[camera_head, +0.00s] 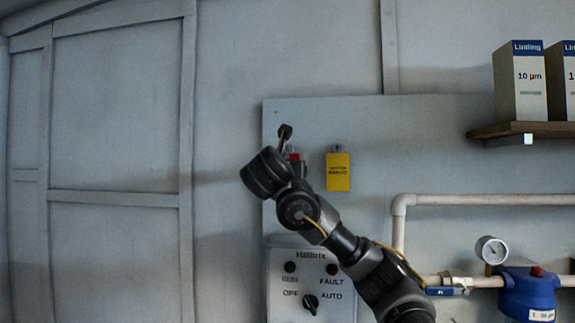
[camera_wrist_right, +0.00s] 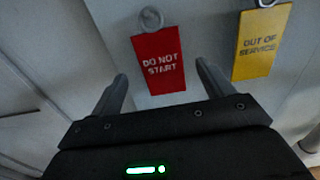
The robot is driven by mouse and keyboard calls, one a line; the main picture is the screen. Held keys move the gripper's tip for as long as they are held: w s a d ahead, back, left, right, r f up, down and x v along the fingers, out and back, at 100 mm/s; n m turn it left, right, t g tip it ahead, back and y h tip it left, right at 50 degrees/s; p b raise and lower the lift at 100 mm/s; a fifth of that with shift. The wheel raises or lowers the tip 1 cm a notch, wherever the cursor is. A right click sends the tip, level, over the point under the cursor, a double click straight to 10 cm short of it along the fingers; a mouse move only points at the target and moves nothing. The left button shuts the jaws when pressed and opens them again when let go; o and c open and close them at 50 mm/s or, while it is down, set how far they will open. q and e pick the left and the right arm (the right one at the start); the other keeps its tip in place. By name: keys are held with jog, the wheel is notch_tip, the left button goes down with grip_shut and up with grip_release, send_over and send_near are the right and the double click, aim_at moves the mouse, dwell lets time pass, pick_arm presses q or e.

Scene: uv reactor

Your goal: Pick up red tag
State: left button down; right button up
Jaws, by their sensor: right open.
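The red tag (camera_wrist_right: 160,61), lettered "DO NOT START", hangs on the wall panel from a grey ring (camera_wrist_right: 151,18) in the right wrist view. In the head view only a small red part of it (camera_head: 296,157) shows behind my right arm. My right gripper (camera_wrist_right: 158,86) is open, its two fingers on either side of the tag's lower part in the picture. I cannot tell how far the fingertips are from the tag. In the head view the right gripper (camera_head: 285,133) is mostly hidden by its wrist. My left gripper is out of view.
A yellow "OUT OF SERVICE" tag (camera_head: 338,172) hangs just right of the red one. Below is a Halbrix control box (camera_head: 285,305) with a knob. At right are a white pipe (camera_head: 470,200), a gauge (camera_head: 491,250) and a shelf (camera_head: 550,130) with boxes. The left wall is bare.

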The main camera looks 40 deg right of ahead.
pick_arm(q)
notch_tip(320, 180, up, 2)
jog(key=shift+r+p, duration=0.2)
jog(key=shift+p, duration=0.4)
pick_arm(e)
jog(key=x, duration=0.3)
jog(key=shift+d, duration=0.3)
jog(key=shift+a, duration=0.1)
jog(key=shift+c, duration=1.3)
jog(key=c, duration=0.8)
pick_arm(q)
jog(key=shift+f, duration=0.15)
